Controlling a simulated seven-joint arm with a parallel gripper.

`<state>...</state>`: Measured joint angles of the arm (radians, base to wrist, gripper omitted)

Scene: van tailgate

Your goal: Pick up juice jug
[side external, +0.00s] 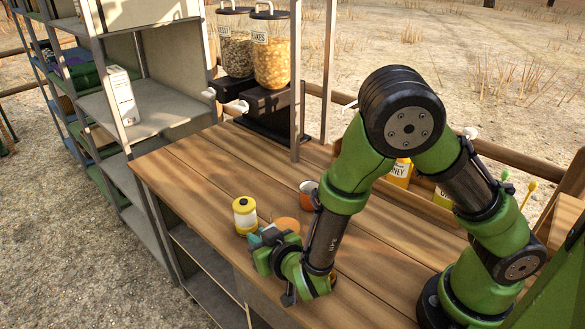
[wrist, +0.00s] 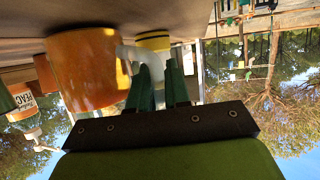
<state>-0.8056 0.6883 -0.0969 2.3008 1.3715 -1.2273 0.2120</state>
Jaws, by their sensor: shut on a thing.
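The juice jug (side external: 244,216) is yellow with a pale band around its middle. It stands upright near the front left of the wooden counter; whether its base touches the wood is unclear. In the wrist view, the jug's yellow body (wrist: 153,42) shows just beyond the fingers, with a white handle (wrist: 132,54) beside it. My gripper (side external: 257,238) is at the jug's near right side, low over the counter. In the wrist view, my gripper (wrist: 160,84) has its two green fingers closed on the white handle. The fingers hide part of the handle.
An orange round container (side external: 287,225) is close to my gripper and looms large in the wrist view (wrist: 85,70). Cereal dispensers (side external: 270,50) stand at the back. The counter (side external: 185,165) is clear left of the jug.

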